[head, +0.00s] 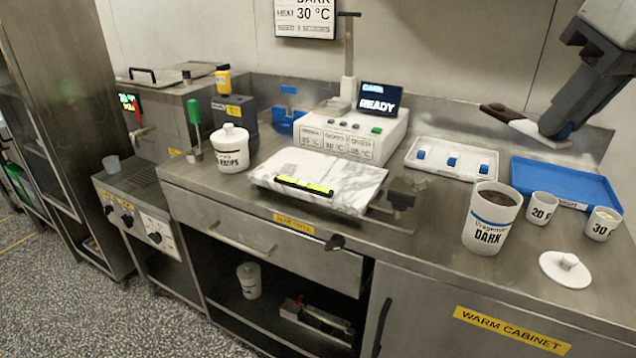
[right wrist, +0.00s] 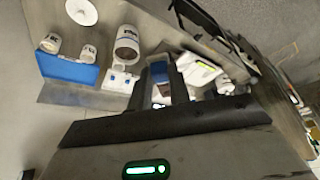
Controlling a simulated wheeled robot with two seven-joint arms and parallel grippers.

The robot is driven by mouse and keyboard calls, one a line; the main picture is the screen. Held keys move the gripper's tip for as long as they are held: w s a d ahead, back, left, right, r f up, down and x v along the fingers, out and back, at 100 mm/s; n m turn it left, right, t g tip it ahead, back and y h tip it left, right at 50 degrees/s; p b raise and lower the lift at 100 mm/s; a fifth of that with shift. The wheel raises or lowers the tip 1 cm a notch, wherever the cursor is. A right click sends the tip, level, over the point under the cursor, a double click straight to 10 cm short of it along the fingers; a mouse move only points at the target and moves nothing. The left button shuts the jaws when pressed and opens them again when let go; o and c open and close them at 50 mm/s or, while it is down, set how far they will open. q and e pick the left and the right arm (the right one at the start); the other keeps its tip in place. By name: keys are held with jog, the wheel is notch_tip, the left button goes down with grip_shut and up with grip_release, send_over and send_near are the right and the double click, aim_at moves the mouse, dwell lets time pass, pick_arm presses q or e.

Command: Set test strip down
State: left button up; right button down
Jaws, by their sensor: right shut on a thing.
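The test strip (head: 522,125) is a thin pale piece with a dark brown end (head: 494,109) pointing left. My right gripper (head: 546,131) is shut on its pale end and holds it in the air at the upper right, in front of the back wall. Below it in the head view are a white tray (head: 412,160) with three blue pieces and a flat blue tray (head: 607,204). My left gripper is not in view.
A Dark cup (head: 490,225), two small cups marked 20 (head: 541,208) and 30 (head: 602,224), and a white lid (head: 566,268) stand at the front right. A marble slab (head: 345,183) and a tempering box with a READY screen (head: 378,100) fill the middle.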

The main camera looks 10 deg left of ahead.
jog(key=s+f+m, duration=0.2)
jog(key=f, duration=1.2)
jog(key=s+d+f+m+h, duration=0.1)
jog(key=s+f+m, duration=0.1)
jog(key=f, duration=1.2)
jog(key=s+d+f+m+h, duration=0.1)
jog(key=s+f, duration=0.2)
jog(key=f, duration=1.1)
jog(key=shift+s+d+f+m+t, duration=0.15)
jog(key=shift+s+f+m+t, duration=0.15)
jog(key=shift+s+f+m, duration=0.1)
